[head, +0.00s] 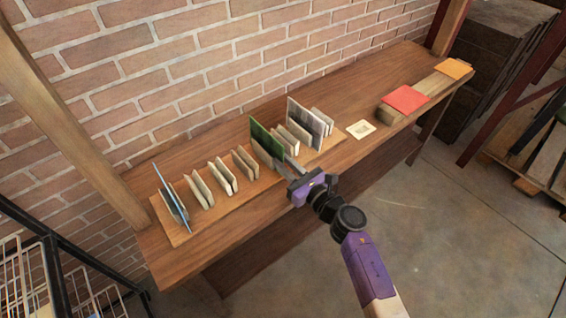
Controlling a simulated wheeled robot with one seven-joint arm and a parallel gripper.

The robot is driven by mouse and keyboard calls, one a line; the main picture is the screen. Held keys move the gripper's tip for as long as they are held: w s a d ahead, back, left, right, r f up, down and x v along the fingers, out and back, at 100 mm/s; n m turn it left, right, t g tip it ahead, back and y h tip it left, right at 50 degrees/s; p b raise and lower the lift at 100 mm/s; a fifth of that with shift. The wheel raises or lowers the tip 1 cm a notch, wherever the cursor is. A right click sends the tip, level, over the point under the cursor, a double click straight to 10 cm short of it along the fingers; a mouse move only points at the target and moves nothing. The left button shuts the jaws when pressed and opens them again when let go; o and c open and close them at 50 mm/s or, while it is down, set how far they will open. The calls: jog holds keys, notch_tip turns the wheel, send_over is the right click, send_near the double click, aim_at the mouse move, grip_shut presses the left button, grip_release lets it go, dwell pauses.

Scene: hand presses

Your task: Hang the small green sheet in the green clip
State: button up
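A green sheet (266,141) stands upright and tilted over the long wooden base board, among the pale clips near the middle of the table. My gripper (287,164) is at its lower right edge, with the fingers pointing toward the wall. The fingertips meet or overlap the sheet's edge in this view; I cannot tell whether they grip it. I also cannot tell whether the sheet's lower edge sits in a clip or just above one. No clip shows a clear green colour; the clips look pale wooden, such as one (245,163) left of the sheet.
A blue sheet (171,194) stands in the leftmost clip, and a grey sheet (304,124) stands right of the green one. A small pale card (360,129) lies flat. Red (405,99) and orange (454,69) sheets lie on a wooden block. A brick wall is behind.

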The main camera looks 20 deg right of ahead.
grip_shut()
notch_tip(320, 180, up, 8)
jog(key=p, duration=0.6)
jog(key=shift+f+p, duration=0.25)
jog(key=shift+p, duration=0.15)
jog(key=shift+s, duration=0.1)
jog(key=p+v, duration=0.1)
jog(key=v, duration=0.6)
dwell(0.7)
